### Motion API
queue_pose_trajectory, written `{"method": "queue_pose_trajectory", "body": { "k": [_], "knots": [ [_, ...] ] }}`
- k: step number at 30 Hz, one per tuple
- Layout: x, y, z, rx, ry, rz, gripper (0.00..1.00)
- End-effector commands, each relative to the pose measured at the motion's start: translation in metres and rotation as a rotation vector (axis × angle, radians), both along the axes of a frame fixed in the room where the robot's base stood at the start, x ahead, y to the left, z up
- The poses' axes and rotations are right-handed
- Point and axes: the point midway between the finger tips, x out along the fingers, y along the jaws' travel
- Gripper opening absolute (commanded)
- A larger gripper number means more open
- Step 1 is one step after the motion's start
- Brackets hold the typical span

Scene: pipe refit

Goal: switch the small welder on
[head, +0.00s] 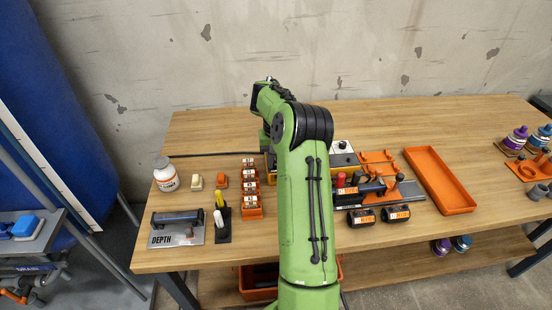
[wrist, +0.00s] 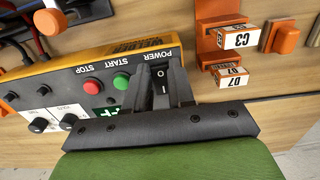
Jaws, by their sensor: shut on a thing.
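The small welder (wrist: 60,70) is a yellow box with a dark front panel, upside down in the wrist view. Its panel bears a red stop button (wrist: 92,87), a green start button (wrist: 121,81) and a black power rocker switch (wrist: 162,88) marked I and O. My gripper (wrist: 161,78) has its two dark fingers at either side of the power switch and is shut on it. I cannot tell which way the rocker is tipped. In the head view, my green arm hides the gripper and most of the welder.
Orange holders with white tags C3 (wrist: 237,41) and D7 (wrist: 230,77) stand close beside the switch end. An orange tray (head: 440,180) lies to the right on the bench. A white bottle (head: 165,175) and a depth gauge (head: 177,229) are at the left.

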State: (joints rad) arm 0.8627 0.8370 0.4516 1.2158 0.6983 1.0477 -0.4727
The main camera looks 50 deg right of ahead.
Motion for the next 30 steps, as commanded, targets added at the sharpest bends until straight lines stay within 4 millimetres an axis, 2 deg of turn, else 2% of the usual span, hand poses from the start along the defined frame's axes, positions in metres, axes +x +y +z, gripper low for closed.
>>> {"method": "queue_pose_trajectory", "body": {
  "k": [1, 6, 22, 30],
  "knots": [
    [0.0002, 0.0002, 0.0056, 0.011, 0.012, -0.001, 0.00],
    [0.0016, -0.0009, 0.0095, 0.045, 0.051, -0.001, 0.00],
    [0.0062, -0.0055, 0.0072, 0.165, 0.197, -0.004, 0.00],
    [0.0062, -0.0055, 0.0051, 0.177, 0.215, 0.000, 0.00]
  ]
}}
